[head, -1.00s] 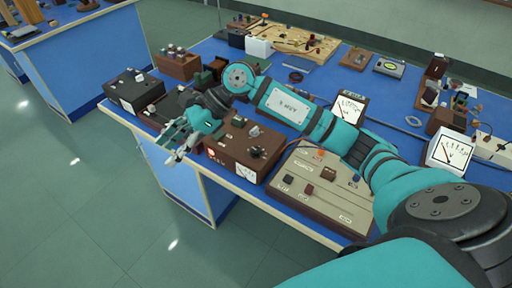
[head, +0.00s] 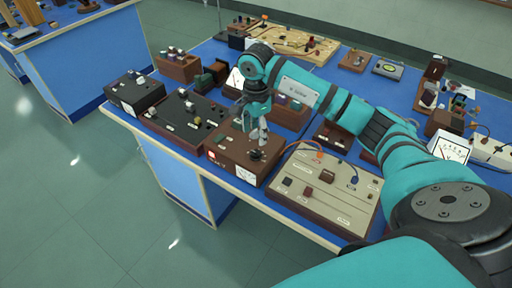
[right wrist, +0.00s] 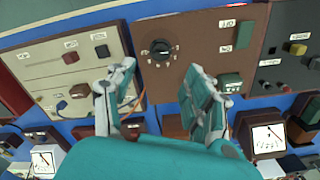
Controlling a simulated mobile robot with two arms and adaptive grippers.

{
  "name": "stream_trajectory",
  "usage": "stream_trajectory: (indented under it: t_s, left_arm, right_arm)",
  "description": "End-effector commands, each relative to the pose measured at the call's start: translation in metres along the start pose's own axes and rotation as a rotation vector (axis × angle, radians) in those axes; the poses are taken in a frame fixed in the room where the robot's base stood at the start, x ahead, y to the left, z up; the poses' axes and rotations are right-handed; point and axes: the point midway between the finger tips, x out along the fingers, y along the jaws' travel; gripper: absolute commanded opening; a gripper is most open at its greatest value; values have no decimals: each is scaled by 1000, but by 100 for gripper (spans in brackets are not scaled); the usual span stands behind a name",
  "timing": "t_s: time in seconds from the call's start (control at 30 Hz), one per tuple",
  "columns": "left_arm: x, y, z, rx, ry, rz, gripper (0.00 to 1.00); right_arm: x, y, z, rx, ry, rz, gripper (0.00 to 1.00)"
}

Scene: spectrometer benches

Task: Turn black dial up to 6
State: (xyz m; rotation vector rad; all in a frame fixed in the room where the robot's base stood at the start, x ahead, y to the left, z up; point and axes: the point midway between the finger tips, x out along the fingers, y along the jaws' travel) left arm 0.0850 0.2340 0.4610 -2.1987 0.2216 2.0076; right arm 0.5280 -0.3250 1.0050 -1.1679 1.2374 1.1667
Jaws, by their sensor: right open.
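The black dial (right wrist: 160,48) sits on the front part of a brown box (right wrist: 198,28) with a ring of markings around it. In the head view the dial (head: 257,155) shows just below my right gripper (head: 257,138), near the box's right side. In the right wrist view my right gripper (right wrist: 160,75) is open and empty, its two fingers spread to either side of the dial. The fingers seem apart from the dial; the exact height gap is hard to tell. The dial's pointer setting is too small to read. My left gripper is not in view.
A beige panel (head: 335,205) with knobs and wires stands right of the brown box, and a dark box (head: 184,113) stands left. A green switch (right wrist: 228,82) is on the brown box. Meters (head: 450,148) and other devices crowd the blue bench.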

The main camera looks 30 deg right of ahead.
Motion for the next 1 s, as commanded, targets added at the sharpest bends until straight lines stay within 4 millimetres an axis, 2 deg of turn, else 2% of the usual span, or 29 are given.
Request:
stream_trajectory:
  t_s: [0.2,0.43,0.6,0.83,1.0]
  left_arm:
    - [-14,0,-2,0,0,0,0]
    - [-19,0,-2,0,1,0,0]
    - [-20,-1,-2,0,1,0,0]
    - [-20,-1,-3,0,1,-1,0]
    - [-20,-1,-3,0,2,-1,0]
  right_arm:
    - [45,1,1,0,-3,5,53]
    - [77,0,1,-1,-3,2,53]
    - [85,0,1,-1,-2,-1,53]
    - [86,0,1,-1,-2,-1,53]
    - [86,0,1,-1,-2,-1,32]
